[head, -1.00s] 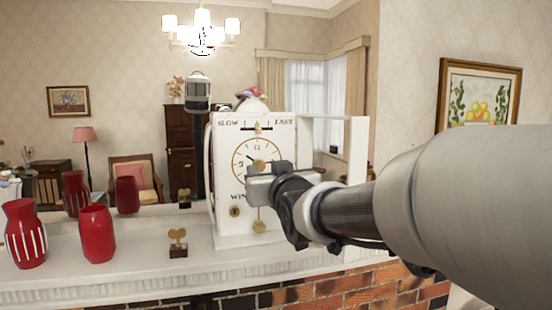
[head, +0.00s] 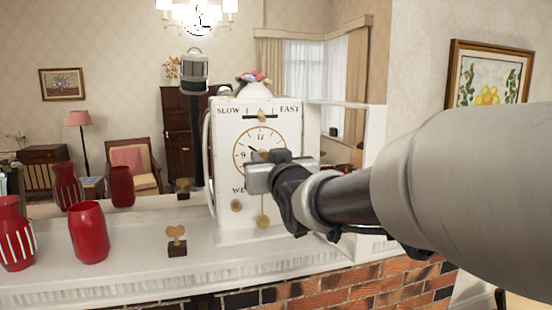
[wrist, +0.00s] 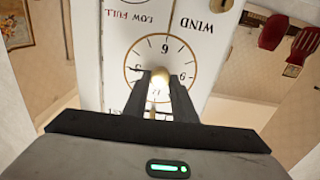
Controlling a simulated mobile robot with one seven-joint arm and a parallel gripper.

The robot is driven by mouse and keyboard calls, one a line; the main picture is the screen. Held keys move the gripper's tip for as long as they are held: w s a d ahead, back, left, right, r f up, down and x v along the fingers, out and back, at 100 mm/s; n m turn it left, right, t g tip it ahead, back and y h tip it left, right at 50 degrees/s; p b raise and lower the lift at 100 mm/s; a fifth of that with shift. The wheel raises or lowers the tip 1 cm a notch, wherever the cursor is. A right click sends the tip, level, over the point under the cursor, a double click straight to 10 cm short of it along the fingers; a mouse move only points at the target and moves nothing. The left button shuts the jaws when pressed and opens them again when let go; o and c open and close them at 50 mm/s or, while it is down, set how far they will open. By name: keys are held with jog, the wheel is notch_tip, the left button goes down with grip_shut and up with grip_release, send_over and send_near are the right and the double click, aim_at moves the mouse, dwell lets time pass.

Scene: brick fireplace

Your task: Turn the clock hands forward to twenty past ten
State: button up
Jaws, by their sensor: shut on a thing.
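The white clock (head: 225,140) stands upright on the mantel, with SLOW and FAST lettered at its top. Its round dial (head: 240,138) faces me and is partly covered by my gripper (head: 266,160). A dark hand (head: 253,150) points to the upper left, near ten; I cannot make out the other hand. In the wrist view the dial (wrist: 163,42) appears upside down. There my gripper (wrist: 159,84) is shut on a gold knob (wrist: 160,74) at the dial's middle. The fingers hide part of the dial.
A small gold key on a dark block (head: 177,240) stands left of the clock on the white mantel (head: 130,262). Red vases (head: 89,235) stand farther left. A mirror behind reflects the room. A brick front (head: 330,290) lies below the mantel.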

jog(key=shift+c, duration=1.4)
jog(key=shift+m+b, duration=0.3)
jog(key=shift+b, duration=0.15)
jog(key=m+b, duration=0.2)
jog(key=shift+m, duration=0.3)
jog(key=shift+m+b, duration=0.9)
jog(key=shift+m, duration=0.3)
jog(key=shift+r, duration=0.1)
jog(key=o, duration=1)
jog(key=shift+o, duration=0.2)
